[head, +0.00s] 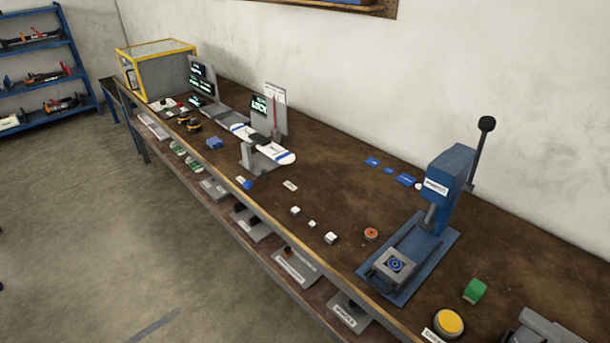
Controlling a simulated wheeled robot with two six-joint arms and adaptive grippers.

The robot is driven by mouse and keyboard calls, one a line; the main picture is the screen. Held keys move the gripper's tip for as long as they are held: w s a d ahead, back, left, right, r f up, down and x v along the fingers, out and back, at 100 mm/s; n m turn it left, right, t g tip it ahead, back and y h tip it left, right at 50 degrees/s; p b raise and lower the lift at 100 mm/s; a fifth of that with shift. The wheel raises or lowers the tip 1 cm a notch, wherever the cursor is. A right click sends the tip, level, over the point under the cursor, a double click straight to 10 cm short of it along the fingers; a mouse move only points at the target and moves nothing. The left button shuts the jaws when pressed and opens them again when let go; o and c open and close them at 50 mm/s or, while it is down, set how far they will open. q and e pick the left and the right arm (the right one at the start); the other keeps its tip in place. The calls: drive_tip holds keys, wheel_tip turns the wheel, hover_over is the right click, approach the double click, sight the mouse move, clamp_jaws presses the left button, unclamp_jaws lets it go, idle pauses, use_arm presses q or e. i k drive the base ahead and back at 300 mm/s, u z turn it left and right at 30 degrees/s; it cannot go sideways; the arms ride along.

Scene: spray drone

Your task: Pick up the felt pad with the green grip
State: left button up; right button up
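A small green block (474,291), which looks like the green grip of the felt pad, sits on the brown workbench (540,270) near the right end. It stands right of the blue press and behind a round yellow pad. Any felt under the green part is too small to make out. Neither of my grippers shows in the head view, and nothing touches the green block.
A blue lever press (447,180) stands left of the green block. The yellow pad (449,323) lies near the bench's front edge. A grey object (545,333) is cut off at the bottom right. An orange disc (371,234) lies left of the press.

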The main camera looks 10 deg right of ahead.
sight(474, 292)
drive_tip(key=k, duration=0.25)
drive_tip(key=z, duration=1.05)
